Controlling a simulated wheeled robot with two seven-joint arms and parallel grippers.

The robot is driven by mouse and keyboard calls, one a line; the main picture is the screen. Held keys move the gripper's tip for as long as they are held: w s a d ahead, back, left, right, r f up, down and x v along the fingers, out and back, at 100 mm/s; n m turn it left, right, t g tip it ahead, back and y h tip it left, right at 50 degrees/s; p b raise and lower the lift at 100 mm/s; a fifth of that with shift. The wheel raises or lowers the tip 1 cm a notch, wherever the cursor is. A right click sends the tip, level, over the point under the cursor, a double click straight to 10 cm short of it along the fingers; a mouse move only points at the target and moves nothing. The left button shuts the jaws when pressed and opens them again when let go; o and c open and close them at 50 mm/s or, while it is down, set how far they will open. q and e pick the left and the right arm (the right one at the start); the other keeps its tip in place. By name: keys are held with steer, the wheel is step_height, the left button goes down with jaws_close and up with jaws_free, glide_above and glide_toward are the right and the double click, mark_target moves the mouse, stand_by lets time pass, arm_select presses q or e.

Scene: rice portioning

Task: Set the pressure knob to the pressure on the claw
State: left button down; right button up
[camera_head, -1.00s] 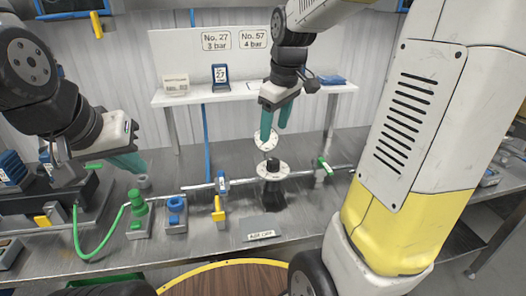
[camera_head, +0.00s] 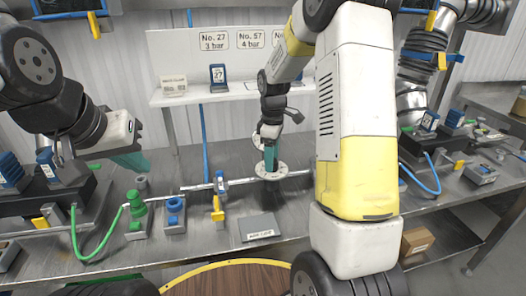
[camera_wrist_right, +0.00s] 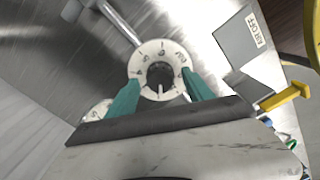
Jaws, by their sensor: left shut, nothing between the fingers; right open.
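The pressure knob is black (camera_wrist_right: 159,74) inside a white numbered dial (camera_wrist_right: 152,48) in the right wrist view. A light mark shows at the knob's lower side. In the head view, the dial (camera_head: 258,172) is on the bench pipe and the knob is hidden by my gripper. My right gripper (camera_head: 270,158) points down at it; its open teal fingers stand either side of the knob in the wrist view (camera_wrist_right: 161,93). My left gripper (camera_head: 133,161) is shut and empty, left of the dial. A blue-framed tag (camera_head: 217,76) on the shelf reads 27. I cannot tell which claw is meant.
Wall signs read No. 27, 3 bar (camera_head: 215,40) and No. 57, 4 bar (camera_head: 250,39). A green fitting (camera_head: 137,203), a blue-ringed fitting (camera_head: 175,210) and a yellow-handled valve (camera_head: 217,209) stand left of the dial. A grey labelled plate (camera_head: 258,225) lies in front.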

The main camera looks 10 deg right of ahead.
steer(key=shift+f, duration=0.35)
jaws_close()
steer(key=shift+m, duration=0.3)
